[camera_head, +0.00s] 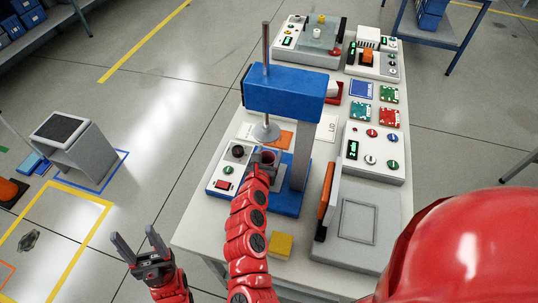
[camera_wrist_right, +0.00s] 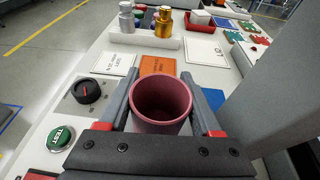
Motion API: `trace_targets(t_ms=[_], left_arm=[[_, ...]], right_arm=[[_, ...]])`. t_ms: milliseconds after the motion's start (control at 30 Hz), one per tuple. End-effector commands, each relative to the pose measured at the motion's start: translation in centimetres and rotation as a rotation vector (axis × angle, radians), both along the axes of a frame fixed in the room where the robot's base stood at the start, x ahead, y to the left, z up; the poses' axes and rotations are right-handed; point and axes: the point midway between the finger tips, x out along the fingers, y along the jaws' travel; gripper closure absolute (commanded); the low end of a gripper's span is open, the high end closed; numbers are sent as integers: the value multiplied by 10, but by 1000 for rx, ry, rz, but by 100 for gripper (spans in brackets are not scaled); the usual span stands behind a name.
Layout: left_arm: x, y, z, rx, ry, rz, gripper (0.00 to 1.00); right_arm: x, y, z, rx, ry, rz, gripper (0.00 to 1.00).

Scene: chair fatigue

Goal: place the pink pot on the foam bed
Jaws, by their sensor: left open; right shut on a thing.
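The pink pot (camera_wrist_right: 162,100) is upright and empty between the fingers of my right gripper (camera_wrist_right: 163,92) in the right wrist view. In the head view, my right gripper (camera_head: 264,164) holds the pot (camera_head: 267,156) under the round foot of the blue press (camera_head: 285,92), over the front of its base. I cannot tell whether the pot touches the base. An orange flat pad (camera_wrist_right: 190,88) lies beyond the pot; I cannot tell whether it is the foam bed. A yellow block (camera_head: 280,245) lies near the table's front. My left gripper (camera_head: 138,240) is open and empty, left of the table.
The press column (camera_head: 301,158) stands close to the right of my right gripper. A control panel with a black knob (camera_wrist_right: 87,91) and a green TEST button (camera_wrist_right: 60,138) is at the left. A grey-white device (camera_head: 358,220) fills the table's front right. Metal weights (camera_wrist_right: 127,18) stand behind.

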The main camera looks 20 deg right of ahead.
Motion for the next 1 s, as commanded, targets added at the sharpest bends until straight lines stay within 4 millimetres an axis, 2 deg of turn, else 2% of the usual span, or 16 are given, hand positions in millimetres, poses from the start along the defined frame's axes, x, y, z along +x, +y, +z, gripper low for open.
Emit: trace_targets(t_ms=[200, 600, 633, 800, 1000], left_arm=[[0, 0, 4, 0, 0, 0, 40], [0, 0, -2, 0, 0, 0, 40], [0, 0, -1, 0, 0, 0, 40], [0, 0, 0, 0, 0, 0, 40], [0, 0, 0, 0, 0, 0, 40]], right_arm=[[0, 0, -16, -1, 0, -2, 91], [-1, 0, -21, 1, -1, -3, 91], [0, 0, -21, 1, -1, -3, 33], [0, 0, -20, 1, -1, -3, 4], [0, 0, -20, 1, -1, -3, 4]])
